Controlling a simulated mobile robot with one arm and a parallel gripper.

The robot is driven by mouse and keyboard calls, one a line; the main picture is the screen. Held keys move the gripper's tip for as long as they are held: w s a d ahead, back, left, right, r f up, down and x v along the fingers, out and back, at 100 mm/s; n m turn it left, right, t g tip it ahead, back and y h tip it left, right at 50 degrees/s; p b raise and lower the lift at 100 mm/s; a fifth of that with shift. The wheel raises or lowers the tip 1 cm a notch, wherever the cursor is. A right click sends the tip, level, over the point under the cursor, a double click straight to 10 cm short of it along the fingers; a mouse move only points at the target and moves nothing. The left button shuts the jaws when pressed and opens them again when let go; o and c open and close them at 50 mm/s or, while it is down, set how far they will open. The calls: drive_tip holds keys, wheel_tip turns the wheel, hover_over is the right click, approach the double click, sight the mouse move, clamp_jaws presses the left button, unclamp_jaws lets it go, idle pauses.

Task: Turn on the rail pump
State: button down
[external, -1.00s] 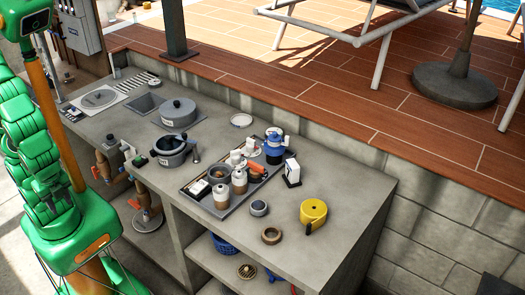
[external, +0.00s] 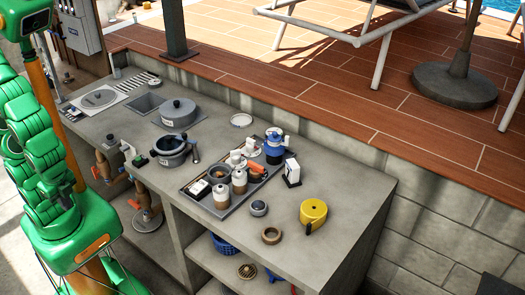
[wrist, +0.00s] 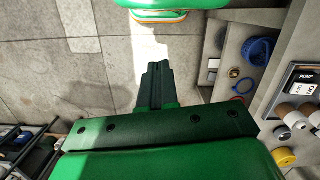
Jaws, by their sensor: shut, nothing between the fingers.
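A small box with a white face and the word PUMP (wrist: 304,78) shows at the right edge of the wrist view. In the external view a small white-and-black box (external: 198,188), which looks like the same one, lies at the left end of the tray (external: 222,212). Its switch position is too small to tell. My gripper (wrist: 157,66) is shut and empty, over the paved floor in the wrist view, well to the left of the PUMP box. In the external view my arm stands at the left, and the gripper cannot be made out.
The counter (external: 345,205) holds a pot (external: 171,146), a blue kettle (external: 275,148), jars (external: 221,196) and a yellow roll (external: 313,212). Pipes with valves (external: 146,215) hang at its front left. A blue basket (external: 222,244) sits on the shelf below. The floor in front is open.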

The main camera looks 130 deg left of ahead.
drive_tip(key=w+a+r+n, duration=0.1)
drive_tip(key=w+a+n, duration=0.6)
drive_tip(key=w+n, duration=0.15)
drive_tip(key=n+t+y, duration=0.2)
drive_tip(key=n, duration=2.4)
hover_over(204, 183)
drive_tip(key=d, duration=0.2)
drive_tip(key=shift+s+d+f+m, duration=0.15)
drive_tip(key=shift+f+m, duration=0.1)
drive_tip(key=shift+f, duration=0.4)
drive_tip(key=f, duration=0.4)
drive_tip(key=a+f, duration=0.1)
drive_tip(key=f, duration=0.8)
drive_tip(key=shift+a+f, duration=0.3)
drive_tip(key=shift+a, duration=0.1)
drive_tip(key=shift+f, duration=0.15)
